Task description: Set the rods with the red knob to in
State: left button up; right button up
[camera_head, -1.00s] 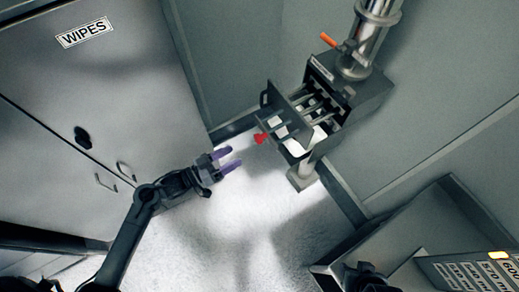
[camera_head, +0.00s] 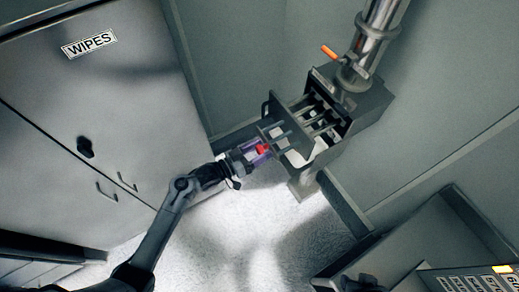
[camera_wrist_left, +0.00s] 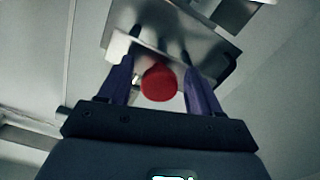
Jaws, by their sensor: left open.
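The red knob (camera_head: 262,149) sits on the front of the rod drawer (camera_head: 284,131), which stands pulled out of the dark sifter box (camera_head: 362,97). Several metal rods (camera_head: 316,113) show between the drawer front and the box. My left gripper (camera_head: 262,152) is at the knob, its purple fingers open on either side. In the left wrist view the red knob (camera_wrist_left: 159,82) lies between the two purple fingers (camera_wrist_left: 158,85), with a visible gap on each side. The metal front plate is just beyond it. My right gripper cannot be made out.
A steel pipe with an orange handle (camera_head: 329,52) rises above the sifter box. A grey cabinet (camera_head: 90,110) labelled WIPES stands at the left. A metal bin or counter (camera_head: 420,250) is at the lower right. The floor (camera_head: 255,235) between is clear.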

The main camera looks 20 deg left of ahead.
pick_arm(q)
jog(key=shift+w+d, duration=0.1)
jog(key=shift+c, duration=0.2)
jog(key=shift+f, duration=0.1)
grip_shut()
pick_arm(e)
jog(key=shift+a, duration=0.1)
